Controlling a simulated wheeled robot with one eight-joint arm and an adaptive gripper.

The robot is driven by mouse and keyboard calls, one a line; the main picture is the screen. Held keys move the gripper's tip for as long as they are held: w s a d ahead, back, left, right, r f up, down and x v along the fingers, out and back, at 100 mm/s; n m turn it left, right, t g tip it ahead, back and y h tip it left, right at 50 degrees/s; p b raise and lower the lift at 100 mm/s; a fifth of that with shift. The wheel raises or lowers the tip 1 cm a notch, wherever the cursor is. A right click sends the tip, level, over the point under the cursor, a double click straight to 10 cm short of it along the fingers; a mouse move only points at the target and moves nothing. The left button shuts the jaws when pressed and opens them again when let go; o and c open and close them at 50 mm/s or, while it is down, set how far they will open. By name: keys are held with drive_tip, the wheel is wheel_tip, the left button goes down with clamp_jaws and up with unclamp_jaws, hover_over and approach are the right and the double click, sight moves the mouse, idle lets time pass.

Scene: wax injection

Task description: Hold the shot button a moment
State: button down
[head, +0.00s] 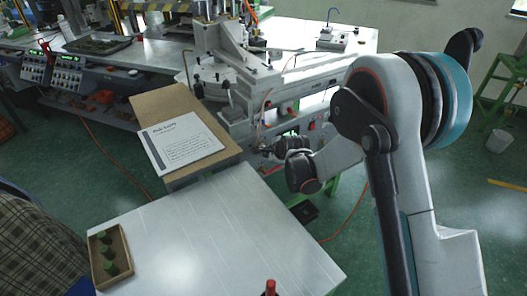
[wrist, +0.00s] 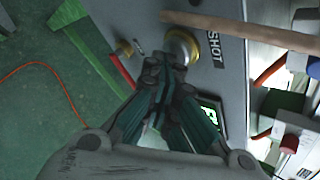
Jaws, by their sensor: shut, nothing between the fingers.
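The shot button (wrist: 183,44), a round part with a brass-coloured ring, sits on the grey machine panel (wrist: 231,75) beside the printed word SHOT in the wrist view. My gripper (wrist: 166,62) is shut and empty, with its fingertips right at the button's lower left edge. The tips hide part of the button. I cannot tell whether they touch or press it. In the head view my gripper (head: 266,151) is at the front of the wax injection machine (head: 240,78), and the button cannot be made out there.
A small toggle switch (wrist: 126,49) is left of the button, and a lit green display (wrist: 210,111) is below. A brown bar (wrist: 240,26) crosses above the panel. A printed sheet (head: 180,142) lies left of my gripper. A metal table (head: 210,235) with a box (head: 126,266) stands in front.

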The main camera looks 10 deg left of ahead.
idle(0.4)
drive_tip(key=shift+s+d, duration=0.6)
drive_tip(key=shift+d, duration=0.05)
drive_tip(key=shift+s+d, duration=1.7)
drive_tip(key=shift+d, duration=0.15)
drive_tip(key=s+d+r+n+h, duration=0.1)
drive_tip(key=s+d+r+n, duration=0.25)
drive_tip(key=d+r, duration=0.6)
drive_tip(key=s+d+r+n+h, duration=0.2)
drive_tip(key=s+d+r+n, duration=0.15)
drive_tip(key=d+r, duration=0.65)
drive_tip(key=s+d+r+n+h, duration=0.1)
drive_tip(key=s+d+n, duration=0.3)
drive_tip(key=s, duration=0.8)
drive_tip(key=s+d+r+n+h, duration=0.1)
drive_tip(key=s+d+n, duration=0.4)
drive_tip(key=s, duration=0.8)
drive_tip(key=d+r, duration=0.1)
drive_tip(key=d, duration=0.1)
drive_tip(key=shift+d+r+n, duration=0.3)
drive_tip(key=shift+d+r, duration=0.1)
